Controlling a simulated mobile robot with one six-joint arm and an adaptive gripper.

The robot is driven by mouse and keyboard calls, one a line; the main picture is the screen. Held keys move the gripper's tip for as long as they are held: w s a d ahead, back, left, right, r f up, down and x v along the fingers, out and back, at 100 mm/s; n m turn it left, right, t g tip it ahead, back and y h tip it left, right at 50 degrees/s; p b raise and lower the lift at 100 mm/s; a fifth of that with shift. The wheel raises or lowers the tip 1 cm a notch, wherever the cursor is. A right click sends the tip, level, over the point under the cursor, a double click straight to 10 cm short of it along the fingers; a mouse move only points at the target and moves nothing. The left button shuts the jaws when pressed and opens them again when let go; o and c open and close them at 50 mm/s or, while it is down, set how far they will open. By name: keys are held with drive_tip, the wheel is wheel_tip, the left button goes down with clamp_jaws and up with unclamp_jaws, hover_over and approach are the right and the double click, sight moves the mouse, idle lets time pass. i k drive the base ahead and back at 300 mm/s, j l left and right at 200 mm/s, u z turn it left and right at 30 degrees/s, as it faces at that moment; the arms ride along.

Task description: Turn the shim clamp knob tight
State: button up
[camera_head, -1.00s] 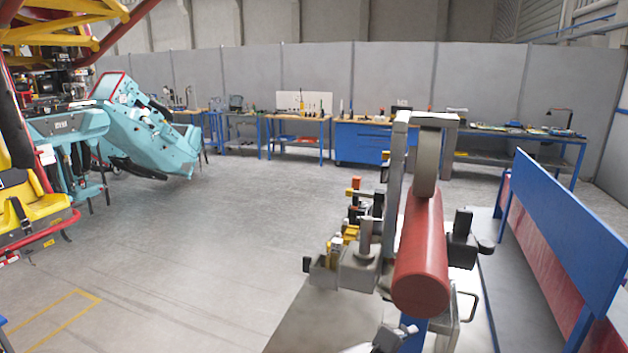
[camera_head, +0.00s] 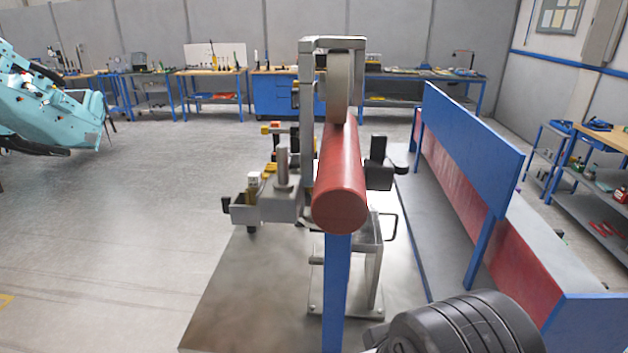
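A fixture stands ahead of me in the head view: a grey metal frame (camera_head: 308,95) around a grey wheel (camera_head: 339,85), with a thick red cylinder (camera_head: 340,185) pointing toward me. A grey block (camera_head: 277,207) sits left of the cylinder, with a small black knob (camera_head: 227,204) at its left end. A black clamp-like part (camera_head: 380,172) sticks out on the right side. I cannot tell for certain which part is the shim clamp knob, or how tight it is. A black ribbed part of my arm shows at the bottom right; my gripper is not in view.
A blue post (camera_head: 336,290) and grey stand carry the fixture on a metal plate (camera_head: 245,290). A blue panel barrier (camera_head: 470,145) with red sides runs close on the right. Workbenches line the back wall. Open floor lies to the left.

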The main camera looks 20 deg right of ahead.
sight(226, 201)
drive_tip(key=j+z, duration=0.35)
drive_tip(key=j, duration=0.6)
drive_tip(key=j+z, duration=0.3)
drive_tip(key=j, duration=0.7)
